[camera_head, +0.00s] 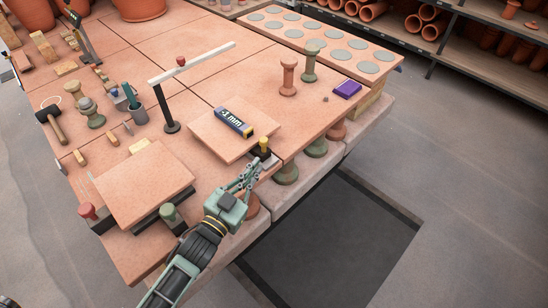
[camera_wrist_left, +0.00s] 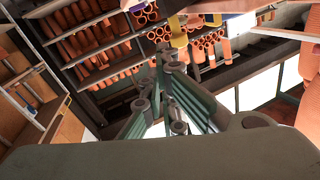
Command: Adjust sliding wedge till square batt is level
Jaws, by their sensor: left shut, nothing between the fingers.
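The square batt (camera_head: 208,138) lies on the terracotta table, with a dark level gauge (camera_head: 234,123) on it reading "-1 mm". The sliding wedge (camera_head: 267,159) is a dark piece with a yellow knob (camera_head: 264,143) at the batt's near right corner. My left gripper (camera_head: 254,167) is shut and empty, right beside the wedge and below its knob; I cannot tell whether it touches. In the left wrist view, the shut fingers (camera_wrist_left: 172,62) point towards the yellow knob (camera_wrist_left: 178,32). The wedge's underside is hidden. My right gripper is out of view.
A larger batt (camera_head: 143,185) with red-knobbed (camera_head: 87,211) and green-knobbed (camera_head: 168,213) wedges lies at the near left. A post with a white arm (camera_head: 190,64) stands behind the square batt. A purple block (camera_head: 347,89) and props (camera_head: 288,75) stand to the right.

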